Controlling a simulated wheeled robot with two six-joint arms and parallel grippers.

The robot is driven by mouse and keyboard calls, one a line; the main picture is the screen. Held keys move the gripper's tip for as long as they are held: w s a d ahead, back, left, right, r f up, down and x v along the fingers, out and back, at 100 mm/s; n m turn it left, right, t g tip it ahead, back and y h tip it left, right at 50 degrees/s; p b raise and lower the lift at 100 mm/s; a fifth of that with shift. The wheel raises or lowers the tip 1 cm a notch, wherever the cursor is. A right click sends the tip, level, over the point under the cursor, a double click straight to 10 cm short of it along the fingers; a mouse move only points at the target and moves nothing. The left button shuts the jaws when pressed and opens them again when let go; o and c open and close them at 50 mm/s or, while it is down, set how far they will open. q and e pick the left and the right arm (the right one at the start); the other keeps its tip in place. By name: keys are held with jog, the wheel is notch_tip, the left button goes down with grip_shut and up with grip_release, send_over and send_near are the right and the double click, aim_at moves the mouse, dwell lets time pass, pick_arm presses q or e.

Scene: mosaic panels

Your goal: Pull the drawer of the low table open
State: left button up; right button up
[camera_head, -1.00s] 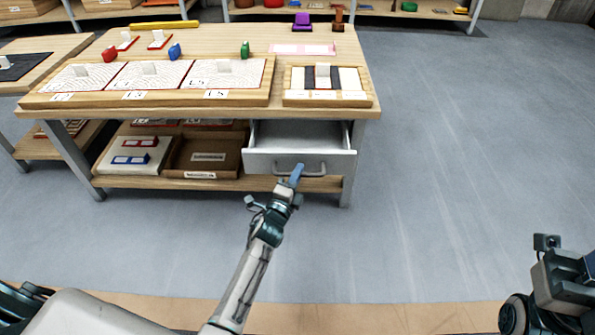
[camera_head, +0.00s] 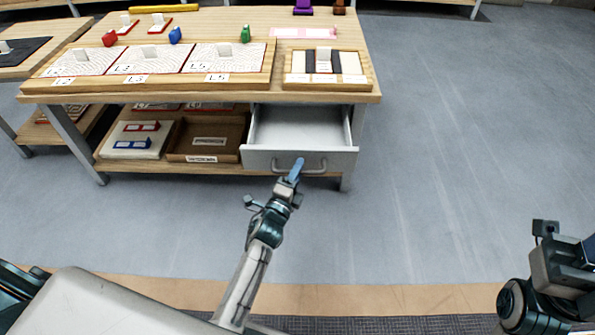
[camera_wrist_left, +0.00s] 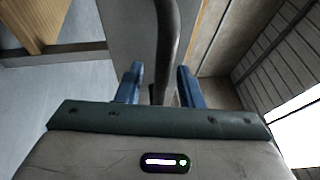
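The low table (camera_head: 150,88) stands ahead, with its grey-white drawer (camera_head: 298,128) under the right part of the top. The drawer stands well out from the table and its visible inside looks empty. Its front carries a grey bar handle (camera_head: 318,166), which also runs between the fingers in the left wrist view (camera_wrist_left: 167,45). My left gripper (camera_head: 294,172) is at the handle, its blue fingers on either side of the bar. A narrow gap shows beside one finger. My right gripper (camera_head: 588,250) is at the right edge, empty-looking and partly cut off.
Mosaic panels (camera_head: 145,58), small coloured pieces and a striped panel (camera_head: 326,67) lie on the table. A brown tray (camera_head: 207,137) and a white box (camera_head: 134,139) are on the lower shelf, left of the drawer. The grey floor (camera_head: 440,170) in front and to the right is clear.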

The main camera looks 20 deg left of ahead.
pick_arm(q)
jog(key=v, duration=1.1)
jog(key=shift+w+r, duration=0.1)
